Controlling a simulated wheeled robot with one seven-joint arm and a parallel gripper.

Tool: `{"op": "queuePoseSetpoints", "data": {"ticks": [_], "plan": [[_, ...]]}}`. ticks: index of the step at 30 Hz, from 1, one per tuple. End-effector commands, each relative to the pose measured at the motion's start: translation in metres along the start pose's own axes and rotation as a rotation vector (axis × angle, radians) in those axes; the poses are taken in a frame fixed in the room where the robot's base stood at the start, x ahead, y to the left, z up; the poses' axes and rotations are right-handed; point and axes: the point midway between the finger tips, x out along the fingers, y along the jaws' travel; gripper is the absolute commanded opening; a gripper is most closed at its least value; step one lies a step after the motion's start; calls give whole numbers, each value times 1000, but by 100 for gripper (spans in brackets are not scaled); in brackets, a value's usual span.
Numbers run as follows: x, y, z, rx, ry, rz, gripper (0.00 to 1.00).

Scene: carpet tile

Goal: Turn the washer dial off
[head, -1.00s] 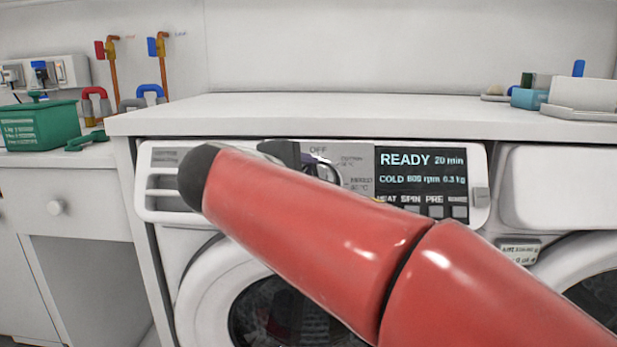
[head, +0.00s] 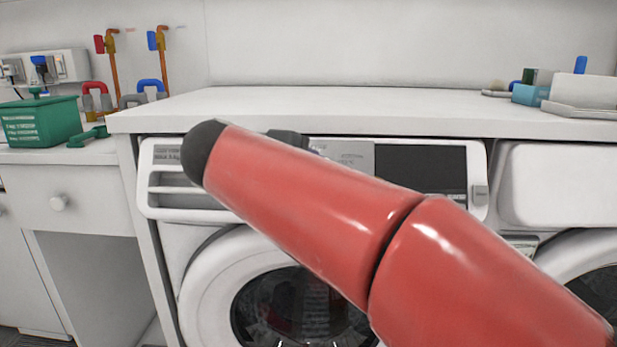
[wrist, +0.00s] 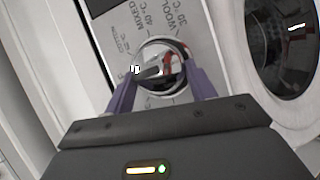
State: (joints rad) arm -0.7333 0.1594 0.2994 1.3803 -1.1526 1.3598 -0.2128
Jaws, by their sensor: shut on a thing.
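The washer (head: 207,290) stands under the counter, and its display (head: 435,163) is dark. The round, shiny dial (wrist: 173,52) shows in the wrist view on a grey panel (wrist: 105,25) printed with MIXED, WOOL and COTTON. A small white mark sits at the dial's left edge. My gripper (wrist: 160,78) is shut on the dial, one purple finger on each side. In the head view my red arm hides the dial, most of the gripper and the OFF label.
A white counter top (head: 350,112) overhangs the control panel. A second machine (head: 560,190) stands close on the right. A green box (head: 40,122) is on the left cabinet. A white tray (head: 583,110) is on the counter at the right.

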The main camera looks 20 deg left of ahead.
Motion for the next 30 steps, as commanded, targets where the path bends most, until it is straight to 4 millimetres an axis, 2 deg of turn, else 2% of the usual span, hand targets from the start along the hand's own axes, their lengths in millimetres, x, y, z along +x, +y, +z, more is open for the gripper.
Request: {"op": "queuePoseSetpoints", "data": {"ticks": [1,2,6,14,17,25,30], "plan": [[1,-2,0,-2,-4,-5,33],[1,-2,0,-2,-4,-5,59],[1,-2,0,-2,-2,-3,77],[0,-1,0,-2,-1,-1,77],[-7,0,-1,-2,2,0,77],[-52,0,-1,-1,3,0,77],[-72,-1,0,-2,-1,-1,77]]}}
